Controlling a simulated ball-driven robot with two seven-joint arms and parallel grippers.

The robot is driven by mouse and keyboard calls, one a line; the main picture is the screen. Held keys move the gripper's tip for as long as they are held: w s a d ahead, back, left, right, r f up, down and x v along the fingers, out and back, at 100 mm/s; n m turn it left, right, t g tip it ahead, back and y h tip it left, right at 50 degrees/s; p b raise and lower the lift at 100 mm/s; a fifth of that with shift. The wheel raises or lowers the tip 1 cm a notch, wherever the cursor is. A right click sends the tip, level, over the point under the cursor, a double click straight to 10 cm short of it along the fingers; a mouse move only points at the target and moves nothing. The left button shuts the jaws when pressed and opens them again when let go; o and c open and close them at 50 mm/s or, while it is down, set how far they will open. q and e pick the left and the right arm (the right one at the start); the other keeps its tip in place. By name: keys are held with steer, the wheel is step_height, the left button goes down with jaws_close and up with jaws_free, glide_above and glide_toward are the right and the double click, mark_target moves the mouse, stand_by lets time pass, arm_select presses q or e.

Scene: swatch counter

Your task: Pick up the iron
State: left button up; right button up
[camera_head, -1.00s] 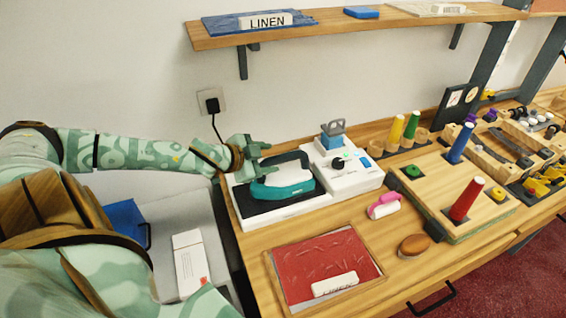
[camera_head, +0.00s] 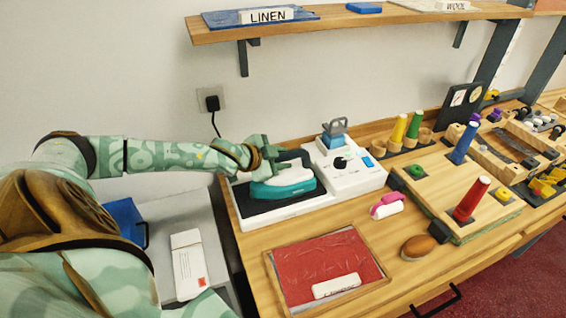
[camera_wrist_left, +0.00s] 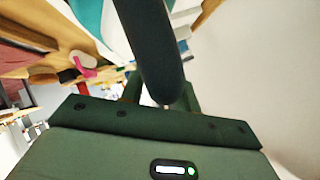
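The iron (camera_head: 287,184) has a teal and white body and a dark handle (camera_head: 297,154). It lies on the dark pad of a white station (camera_head: 335,202). My green left gripper (camera_head: 268,155) is at the left end of the handle. In the left wrist view the dark handle (camera_wrist_left: 150,50) runs close before the gripper and hides much of the fingers. I cannot tell whether they are closed on it. My right gripper is out of view.
A plug and cord (camera_head: 212,104) are on the wall behind. A red framed tray (camera_head: 375,262), a pink-and-white roller (camera_head: 387,205) and a brown oval object (camera_head: 418,247) are in front. A wooden peg board (camera_head: 450,190) stands right. A shelf (camera_head: 350,20) hangs above.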

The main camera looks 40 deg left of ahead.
arm_select(q)
jaws_close()
steer(key=shift+s+f, duration=0.1)
stand_by(1.0)
